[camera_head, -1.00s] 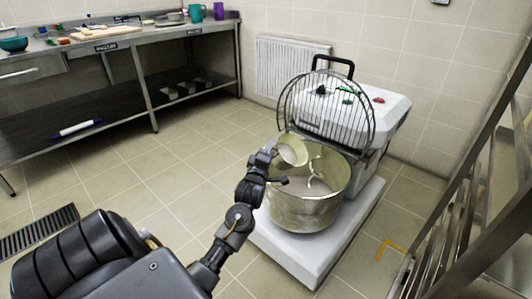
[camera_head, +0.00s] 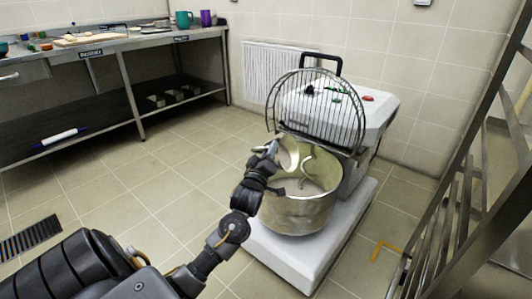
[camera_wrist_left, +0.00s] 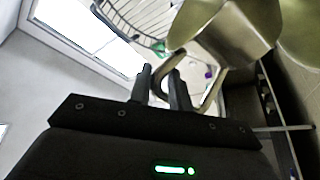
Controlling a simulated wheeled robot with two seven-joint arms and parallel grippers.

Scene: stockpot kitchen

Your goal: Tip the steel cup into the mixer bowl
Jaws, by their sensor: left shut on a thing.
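The steel cup (camera_head: 290,154) is tipped well over at the left rim of the mixer bowl (camera_head: 298,215), its mouth turned right toward the bowl's inside. My left gripper (camera_head: 268,156) is shut on the cup's handle. In the left wrist view the fingers (camera_wrist_left: 162,82) close on the curved handle, and the cup (camera_wrist_left: 238,32) is at the upper right. The bowl is open at the top, with a pale hook and some whitish matter visible inside. I cannot make out what is left in the cup. My right gripper is in neither view.
The mixer's wire guard (camera_head: 318,105) is raised behind the bowl, and its white base (camera_head: 285,262) stands on the tiled floor. A metal rack (camera_head: 470,190) stands close on the right. A steel counter (camera_head: 130,45) runs along the back left.

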